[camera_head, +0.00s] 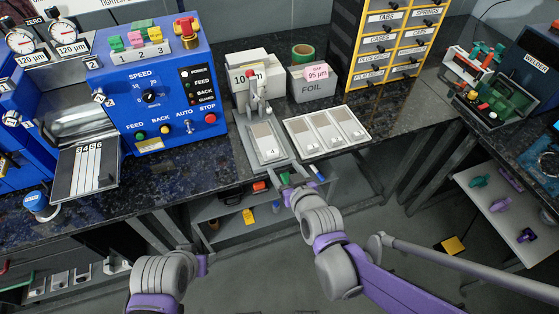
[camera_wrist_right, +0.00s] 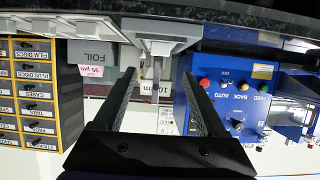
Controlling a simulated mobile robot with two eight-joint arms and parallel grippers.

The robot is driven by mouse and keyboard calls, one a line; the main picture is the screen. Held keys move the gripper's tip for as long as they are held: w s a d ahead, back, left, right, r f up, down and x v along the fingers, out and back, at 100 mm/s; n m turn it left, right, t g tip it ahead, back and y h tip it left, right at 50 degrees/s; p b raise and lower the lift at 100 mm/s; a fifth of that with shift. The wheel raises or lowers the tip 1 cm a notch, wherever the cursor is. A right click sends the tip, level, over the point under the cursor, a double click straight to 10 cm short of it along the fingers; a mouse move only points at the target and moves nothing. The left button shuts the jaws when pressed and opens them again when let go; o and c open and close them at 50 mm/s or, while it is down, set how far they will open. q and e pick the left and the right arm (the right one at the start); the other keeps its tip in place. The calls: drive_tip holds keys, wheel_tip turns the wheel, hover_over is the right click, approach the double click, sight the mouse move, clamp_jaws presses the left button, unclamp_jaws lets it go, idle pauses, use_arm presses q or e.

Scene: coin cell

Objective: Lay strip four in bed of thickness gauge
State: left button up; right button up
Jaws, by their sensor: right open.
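The thickness gauge (camera_head: 251,75) stands at the middle of the bench in the head view, with its grey bed (camera_head: 247,148) stretching toward me. A pale strip with a grey patch, its mark looking like a 4 (camera_head: 267,141), lies on the bed below the gauge head. My right gripper (camera_head: 295,175) is just in front of the bed's near end, open and empty. In the right wrist view its two fingers (camera_wrist_right: 158,110) are spread wide, with the gauge between and beyond them. My left arm shows at the bottom left, but its fingers do not show.
A white tray (camera_head: 326,148) with three similar strips lies right of the gauge. A foil box (camera_head: 312,82) and yellow drawer cabinet (camera_head: 392,40) stand behind. A blue control machine (camera_head: 150,90) and a plate marked with numbers (camera_head: 83,172) are left. The open floor lies in front.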

drive_tip(key=s+d+f+m+g+h, duration=0.1)
drive_tip(key=s+d+f+g+h, duration=0.1)
drive_tip(key=s+d+g, duration=0.2)
drive_tip(key=s+d+f+m+g+h, duration=0.1)
drive_tip(key=s+d+m+g+h, duration=0.1)
drive_tip(key=s+d, duration=0.8)
drive_tip(key=s+g, duration=0.1)
drive_tip(key=s, duration=0.6)
drive_tip(key=shift+s+d+f+m+g, duration=0.25)
drive_tip(key=shift+d+f+m+g, duration=0.05)
drive_tip(key=shift+d+f+g, duration=0.1)
